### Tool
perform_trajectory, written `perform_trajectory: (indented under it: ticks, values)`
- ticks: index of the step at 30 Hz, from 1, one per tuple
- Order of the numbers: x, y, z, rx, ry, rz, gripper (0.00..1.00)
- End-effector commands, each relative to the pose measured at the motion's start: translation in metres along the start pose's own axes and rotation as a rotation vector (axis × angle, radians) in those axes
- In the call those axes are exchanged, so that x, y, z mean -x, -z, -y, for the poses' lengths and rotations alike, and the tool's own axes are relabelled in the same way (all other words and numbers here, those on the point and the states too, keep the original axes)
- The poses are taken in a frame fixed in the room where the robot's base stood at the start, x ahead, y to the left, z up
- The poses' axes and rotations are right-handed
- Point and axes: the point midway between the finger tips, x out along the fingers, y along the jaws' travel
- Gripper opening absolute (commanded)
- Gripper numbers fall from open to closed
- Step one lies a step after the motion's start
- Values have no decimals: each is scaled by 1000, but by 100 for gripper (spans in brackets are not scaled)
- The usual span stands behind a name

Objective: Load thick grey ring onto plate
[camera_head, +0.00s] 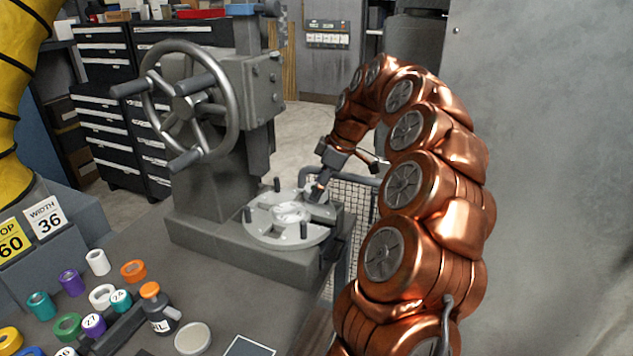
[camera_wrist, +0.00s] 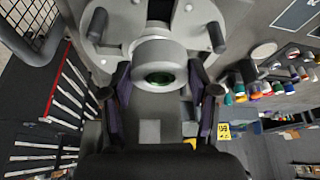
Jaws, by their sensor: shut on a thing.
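The round grey plate (camera_head: 262,228) with several dark upright pegs sits on the base of the grey press. In the wrist view the plate (camera_wrist: 125,18) is at the top, with a peg on either side. My gripper (camera_head: 318,190) is over the plate's far right part. In the wrist view my gripper (camera_wrist: 162,88) is shut on the thick grey ring (camera_wrist: 160,47), one finger on each side. The ring's hole faces the wrist camera and looks dark green inside. The head view shows the ring too small to make out, and its gap to the plate cannot be told.
The press's handwheel (camera_head: 190,105) and column rise left of the plate. Several coloured rings (camera_head: 68,326) and a dark bottle (camera_head: 160,312) stand on the bench at the lower left. A wire mesh guard (camera_head: 352,200) is behind the plate, right of it.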

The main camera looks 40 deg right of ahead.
Motion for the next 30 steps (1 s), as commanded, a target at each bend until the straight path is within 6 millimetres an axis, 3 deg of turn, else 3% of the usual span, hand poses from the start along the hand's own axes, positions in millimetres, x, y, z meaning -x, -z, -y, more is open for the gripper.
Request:
perform_trajectory:
  ticks: [16, 30]
  values:
    - [-42, -15, 1, 3, 0, -1, 14]
    - [-47, -18, 1, 3, 1, -1, 14]
